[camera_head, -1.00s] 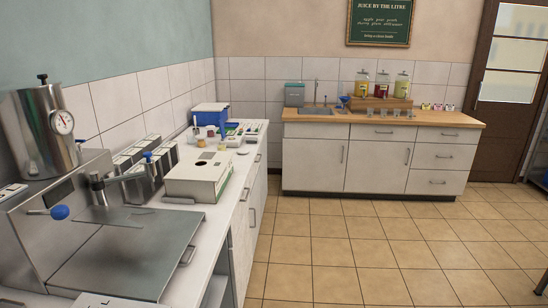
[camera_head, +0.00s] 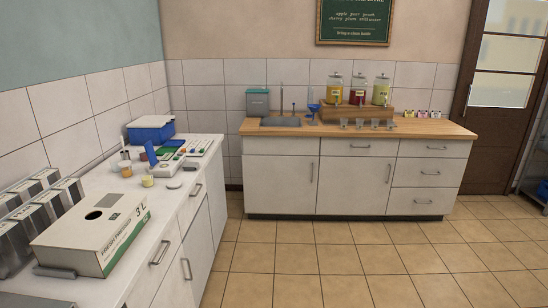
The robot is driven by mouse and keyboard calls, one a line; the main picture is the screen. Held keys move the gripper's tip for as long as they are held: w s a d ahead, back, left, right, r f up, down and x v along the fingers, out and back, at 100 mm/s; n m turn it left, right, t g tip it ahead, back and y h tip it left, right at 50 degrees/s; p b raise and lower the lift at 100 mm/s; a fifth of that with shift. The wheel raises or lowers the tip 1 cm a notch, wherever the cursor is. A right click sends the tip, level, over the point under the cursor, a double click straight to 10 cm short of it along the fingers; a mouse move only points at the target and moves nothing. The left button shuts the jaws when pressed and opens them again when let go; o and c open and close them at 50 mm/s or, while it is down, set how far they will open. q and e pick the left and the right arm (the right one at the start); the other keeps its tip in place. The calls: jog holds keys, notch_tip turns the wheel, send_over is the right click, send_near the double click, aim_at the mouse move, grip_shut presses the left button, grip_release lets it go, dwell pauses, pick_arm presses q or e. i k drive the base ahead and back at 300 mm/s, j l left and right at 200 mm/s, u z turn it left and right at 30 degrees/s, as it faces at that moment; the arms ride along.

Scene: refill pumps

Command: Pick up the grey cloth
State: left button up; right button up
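I cannot clearly make out a grey cloth. A small flat grey item (camera_head: 54,272) lies on the left counter against the near side of a white carton; I cannot tell whether it is cloth. The sink area on the back counter is too small in the picture to show a cloth clearly. Neither of my grippers is in view.
The white 3 L carton (camera_head: 93,232) stands on the left counter (camera_head: 140,275), with steel containers, small jars and a blue box (camera_head: 151,129) around it. The back counter (camera_head: 420,127) holds a sink (camera_head: 281,121) and juice dispensers (camera_head: 357,90). The tiled floor (camera_head: 290,262) between is clear.

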aim_at(191, 166)
jog(key=i+l+u, duration=0.1)
jog(key=i+u, duration=0.2)
jog(key=i, duration=0.25)
jog(key=i+l+u, duration=0.25)
jog(key=i, duration=0.3)
jog(key=i+l+u, duration=0.3)
jog(key=i, duration=0.2)
jog(key=l, duration=0.05)
